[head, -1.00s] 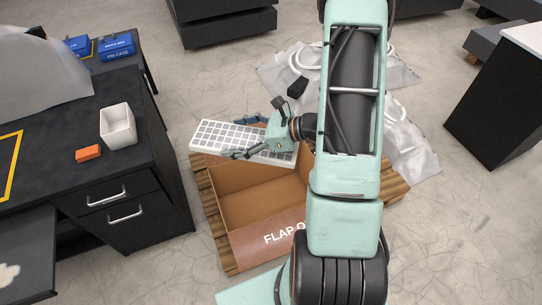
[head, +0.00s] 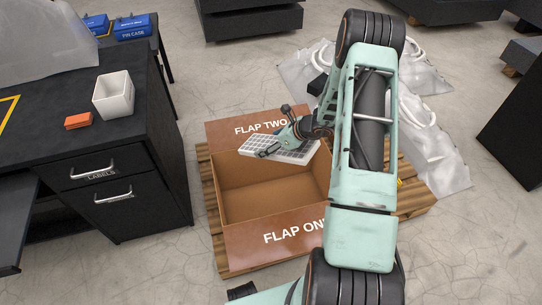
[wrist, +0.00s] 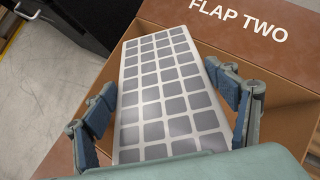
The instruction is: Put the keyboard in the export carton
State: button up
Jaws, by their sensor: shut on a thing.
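The keyboard (head: 284,148), white with grey keys, is in my gripper (head: 268,150), over the far part of the open export carton. My gripper is shut on it, with a finger on each long side in the wrist view, where the keyboard (wrist: 165,95) fills the middle between the fingers (wrist: 165,105). The brown carton (head: 240,203) stands on a wooden pallet, with FLAP ONE folded out at the near side and FLAP TWO at the far side. The visible part of its floor is bare. My arm hides its right side.
A black desk (head: 70,140) with drawers stands left of the carton, bearing a white square cup (head: 113,97) and an orange block (head: 78,121). The pallet (head: 213,215) sticks out around the carton. Plastic sheeting (head: 440,150) lies on the floor at the right.

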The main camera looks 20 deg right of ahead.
jog(key=shift+m+h, duration=0.4)
jog(key=shift+h, duration=0.1)
jog(key=f, duration=0.1)
jog(key=w+d+f+b, duration=0.1)
jog(key=f, duration=0.1)
jog(key=w+f, duration=0.1)
jog(key=shift+w+d+f+b, duration=0.15)
jog(key=shift+d+b, duration=0.1)
jog(key=shift+b, duration=0.15)
jog(key=shift+f+b, duration=10.1)
jog(key=shift+f, duration=8.5)
jog(key=shift+f, duration=0.4)
jog(key=o, duration=1.5)
jog(key=shift+o, duration=0.9)
jog(key=v, duration=1.2)
jog(key=shift+w+d+r, duration=0.1)
